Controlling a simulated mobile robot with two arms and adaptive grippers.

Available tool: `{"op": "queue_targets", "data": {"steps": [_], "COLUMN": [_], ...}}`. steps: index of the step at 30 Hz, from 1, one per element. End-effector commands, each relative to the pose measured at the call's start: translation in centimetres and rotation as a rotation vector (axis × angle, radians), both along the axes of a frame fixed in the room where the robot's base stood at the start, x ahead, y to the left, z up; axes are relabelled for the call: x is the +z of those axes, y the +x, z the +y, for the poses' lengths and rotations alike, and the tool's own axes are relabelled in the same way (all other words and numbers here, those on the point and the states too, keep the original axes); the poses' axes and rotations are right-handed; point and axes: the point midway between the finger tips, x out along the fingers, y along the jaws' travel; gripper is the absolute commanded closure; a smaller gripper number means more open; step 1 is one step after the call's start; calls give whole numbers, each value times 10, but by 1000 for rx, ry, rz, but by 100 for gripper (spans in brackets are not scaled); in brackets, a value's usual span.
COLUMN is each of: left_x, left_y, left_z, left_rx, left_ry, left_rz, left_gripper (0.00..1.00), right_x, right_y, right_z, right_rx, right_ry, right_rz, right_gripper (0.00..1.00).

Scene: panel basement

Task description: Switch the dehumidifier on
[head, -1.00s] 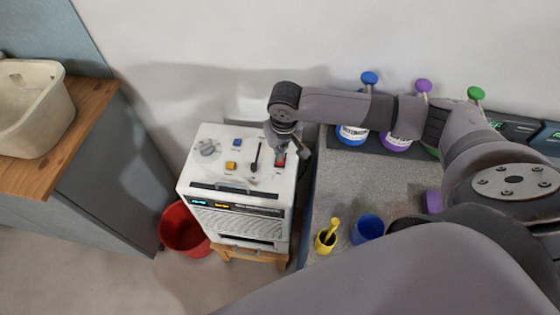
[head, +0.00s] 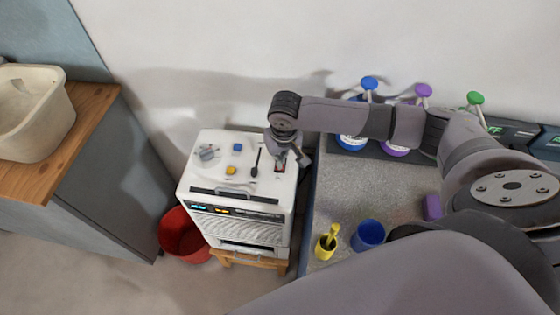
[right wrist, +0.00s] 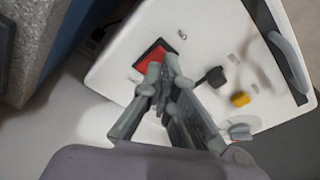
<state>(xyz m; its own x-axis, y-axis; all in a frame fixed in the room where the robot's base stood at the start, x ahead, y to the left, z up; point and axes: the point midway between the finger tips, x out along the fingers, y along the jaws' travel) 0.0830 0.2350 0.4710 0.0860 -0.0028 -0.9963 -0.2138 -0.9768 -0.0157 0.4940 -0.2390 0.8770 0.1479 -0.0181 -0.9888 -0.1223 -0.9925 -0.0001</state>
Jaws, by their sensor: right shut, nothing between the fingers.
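The white dehumidifier (head: 205,173) stands left of the grey counter. Its top carries a red rocker switch (head: 280,168) in a dark frame, a black lever (head: 256,160), a blue button (head: 237,147), a yellow button (head: 230,170) and a grey knob (head: 207,152). My right gripper (head: 282,158) is shut and empty, pointing down at the switch. In the right wrist view its fingertips (right wrist: 164,70) overlap the edge of the red switch (right wrist: 150,57); I cannot tell whether they touch. My left gripper is not in view.
The dehumidifier rests on a wooden stool (head: 237,257) beside a red bucket (head: 181,238). A cabinet with a basin (head: 32,115) is at left.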

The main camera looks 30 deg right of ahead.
Motion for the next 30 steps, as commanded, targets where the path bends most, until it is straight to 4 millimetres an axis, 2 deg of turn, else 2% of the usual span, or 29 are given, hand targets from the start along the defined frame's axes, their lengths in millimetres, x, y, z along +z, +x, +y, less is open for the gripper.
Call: {"op": "queue_targets", "data": {"steps": [30], "left_x": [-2], "left_y": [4], "left_z": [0], "left_rx": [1], "left_ry": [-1], "left_rz": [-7], "left_gripper": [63], "right_x": [-6], "right_y": [0], "right_z": [0], "right_rx": [0], "right_ry": [1], "right_rz": [0], "right_gripper": [100]}}
